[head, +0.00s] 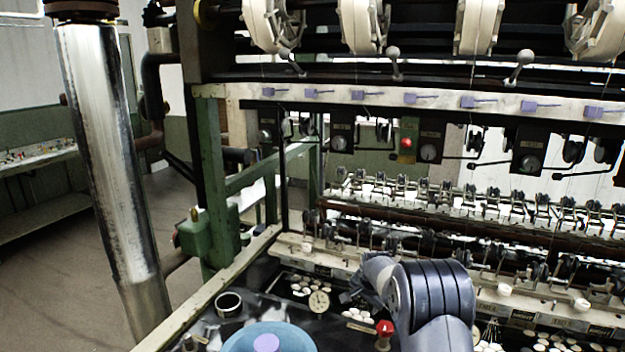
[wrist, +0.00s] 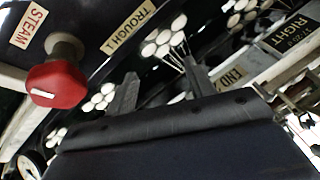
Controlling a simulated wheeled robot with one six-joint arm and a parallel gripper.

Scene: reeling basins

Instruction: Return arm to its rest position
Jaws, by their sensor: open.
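My gripper (head: 352,290) hangs over the front trough of the reeling machine in the head view, partly hidden behind my grey wrist. In the wrist view my gripper (wrist: 160,84) shows two dark fingers standing apart, with nothing held between them. White cocoons (wrist: 165,38) lie in the dark trough beyond the fingers. A red knob (wrist: 56,83) is at the left of the wrist view, by a STEAM label. The red knob (head: 384,328) also shows in the head view, just left of my arm and below the gripper.
A blue basin (head: 240,345) and a dark cup (head: 229,304) are at the front left. A round dial (head: 319,302) sits among cocoons. The machine's green post (head: 212,160) and a thick metal pipe (head: 108,160) stand left. Reeling hardware fills the right; open floor shows far left.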

